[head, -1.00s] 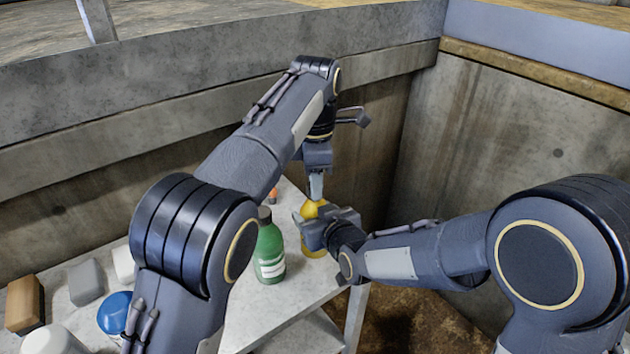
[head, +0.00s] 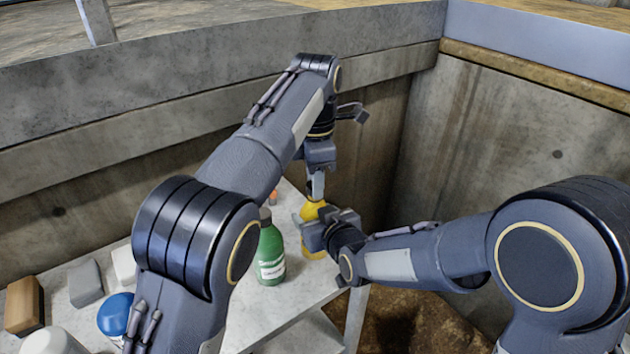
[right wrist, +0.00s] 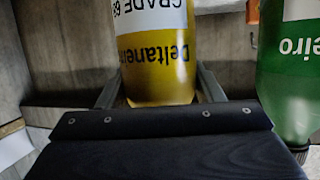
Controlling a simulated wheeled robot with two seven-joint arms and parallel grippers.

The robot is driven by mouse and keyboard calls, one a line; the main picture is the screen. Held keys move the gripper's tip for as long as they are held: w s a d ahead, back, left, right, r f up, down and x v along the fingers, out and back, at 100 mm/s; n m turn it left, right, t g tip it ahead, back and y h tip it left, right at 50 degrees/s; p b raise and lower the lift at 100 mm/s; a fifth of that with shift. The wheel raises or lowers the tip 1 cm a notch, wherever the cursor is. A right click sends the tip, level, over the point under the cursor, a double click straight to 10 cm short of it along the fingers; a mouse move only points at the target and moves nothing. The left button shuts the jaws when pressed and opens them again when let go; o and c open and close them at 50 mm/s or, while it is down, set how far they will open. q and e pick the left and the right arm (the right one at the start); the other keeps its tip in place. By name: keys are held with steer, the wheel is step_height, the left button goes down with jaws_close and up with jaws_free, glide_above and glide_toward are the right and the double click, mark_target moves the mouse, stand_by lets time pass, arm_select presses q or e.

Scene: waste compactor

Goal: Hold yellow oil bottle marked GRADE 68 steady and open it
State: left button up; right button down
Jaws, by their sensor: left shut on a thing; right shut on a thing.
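The yellow oil bottle (head: 314,210) stands at the table's far right corner. The right wrist view shows its yellow body (right wrist: 158,85) and an upside-down white label reading GRADE 68. My right gripper (head: 309,231) is shut on the bottle's body from the right; its fingers (right wrist: 158,92) lie on either side of it. My left gripper (head: 315,192) points down from above and is shut on the dark cap (head: 310,188) at the bottle's top. The fingers partly hide the cap, so I cannot tell whether it is clear of the neck.
A green bottle (head: 270,252) stands close left of the yellow one, also in the right wrist view (right wrist: 290,75). A small orange-topped item (head: 273,197) is behind it. Blue (head: 115,312), grey (head: 86,284) and brown (head: 23,305) items lie at left. Concrete walls (head: 500,150) stand behind.

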arm_select(q)
steer(key=shift+r, duration=0.75)
steer(key=shift+r, duration=2)
arm_select(e)
steer(key=shift+c, duration=1.5)
jaws_free()
arm_select(q)
steer(key=shift+r+p, duration=0.9)
arm_select(e)
steer(key=v, duration=1.2)
